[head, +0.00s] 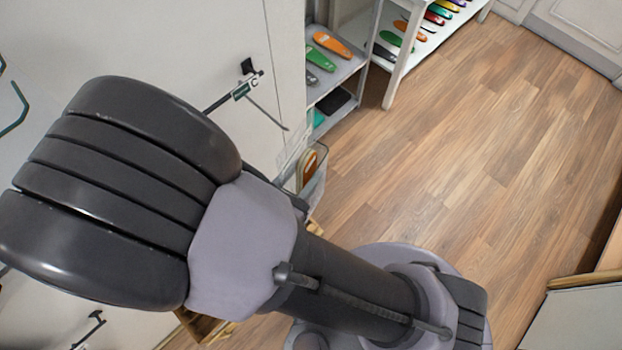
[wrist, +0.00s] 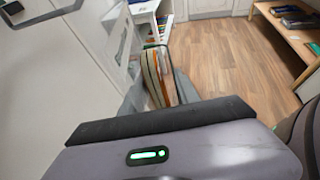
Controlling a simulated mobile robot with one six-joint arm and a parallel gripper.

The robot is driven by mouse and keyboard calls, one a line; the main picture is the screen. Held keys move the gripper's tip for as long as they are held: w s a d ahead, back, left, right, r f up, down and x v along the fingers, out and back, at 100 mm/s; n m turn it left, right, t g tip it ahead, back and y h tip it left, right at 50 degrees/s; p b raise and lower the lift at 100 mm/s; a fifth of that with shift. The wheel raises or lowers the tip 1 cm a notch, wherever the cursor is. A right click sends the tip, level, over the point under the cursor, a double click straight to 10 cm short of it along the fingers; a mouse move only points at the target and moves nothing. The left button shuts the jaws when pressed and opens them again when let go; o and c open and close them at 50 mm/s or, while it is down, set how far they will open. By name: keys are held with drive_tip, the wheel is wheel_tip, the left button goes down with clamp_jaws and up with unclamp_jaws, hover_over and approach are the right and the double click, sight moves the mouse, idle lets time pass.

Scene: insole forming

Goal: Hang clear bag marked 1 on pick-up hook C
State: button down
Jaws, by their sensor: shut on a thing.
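A clear bag (head: 319,183) with orange-brown and pale insoles in it shows just past my arm in the head view. In the wrist view the striped insoles of the bag (wrist: 158,77) stand upright between the grey fingers of my gripper (wrist: 160,103), which is shut on the bag. The arm hides most of the gripper in the head view. No number on the bag can be read. Pick-up hook C (head: 246,90), a dark wall hook with a "C" tag, sticks out from the white wall. The bag is apart from it, lower in the head picture.
A shelf unit (head: 343,72) with coloured insoles stands beside the wall, with a white rack (head: 392,75) beyond. Other hooks show at the left edge (head: 14,108) and lower left (head: 90,328). A wooden bench (wrist: 283,35) stands at right. The wood floor (head: 480,130) is clear.

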drive_tip(key=shift+w+a+f, duration=0.15)
drive_tip(key=shift+w+a, duration=0.8)
drive_tip(key=shift+a, duration=0.2)
drive_tip(key=shift+w+a+f, duration=0.45)
drive_tip(key=shift+w+a, duration=0.1)
drive_tip(key=shift+a, duration=0.1)
